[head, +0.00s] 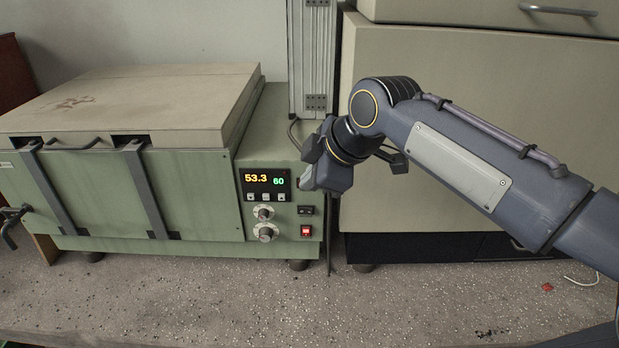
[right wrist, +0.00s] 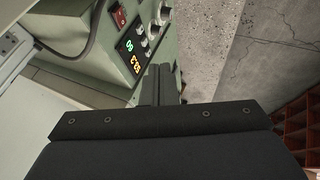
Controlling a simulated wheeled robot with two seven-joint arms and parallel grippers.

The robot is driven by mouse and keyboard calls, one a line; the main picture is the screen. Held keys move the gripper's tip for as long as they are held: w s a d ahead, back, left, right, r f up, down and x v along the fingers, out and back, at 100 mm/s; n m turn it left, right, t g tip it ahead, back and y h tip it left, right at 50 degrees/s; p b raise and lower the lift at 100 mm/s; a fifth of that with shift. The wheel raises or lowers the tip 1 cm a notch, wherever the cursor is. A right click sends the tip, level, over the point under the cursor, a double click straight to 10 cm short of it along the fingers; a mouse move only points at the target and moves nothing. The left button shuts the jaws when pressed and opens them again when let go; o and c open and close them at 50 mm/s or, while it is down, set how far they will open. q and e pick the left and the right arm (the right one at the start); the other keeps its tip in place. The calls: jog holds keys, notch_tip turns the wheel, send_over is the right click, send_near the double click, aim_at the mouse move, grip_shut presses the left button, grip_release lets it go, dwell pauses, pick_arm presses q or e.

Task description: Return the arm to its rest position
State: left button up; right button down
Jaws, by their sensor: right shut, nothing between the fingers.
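My right arm comes in from the right in the head view, bent at the elbow. Its gripper (head: 312,182) is at the right end of the green machine's control panel, close to the display. Whether it touches the panel I cannot tell. In the right wrist view the two dark fingers (right wrist: 160,84) lie together, shut with nothing between them, pointing at the panel. The green machine (head: 110,195) has a beige lid that is down. Its display (head: 264,184) reads 53.3 and 60. My left gripper is not in view.
A large beige cabinet (head: 420,210) stands behind my right arm. A metal column (head: 312,60) rises behind the machine. The speckled bench top (head: 200,300) is mostly clear in front. A red-brown rack (right wrist: 300,130) shows at the right of the wrist view.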

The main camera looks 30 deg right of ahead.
jog(key=s+a+f+m+y, duration=0.1)
jog(key=s+a+f+m, duration=0.1)
jog(key=s+f+m, duration=0.4)
jog(key=s+a+f+m+g+y, duration=0.1)
jog(key=s+a+f+m, duration=0.2)
jog(key=s+f+m, duration=0.4)
jog(key=s+f, duration=0.3)
jog(key=s, duration=0.1)
jog(key=shift+s+a+f+m+g+p, duration=0.3)
jog(key=shift+a+p, duration=0.05)
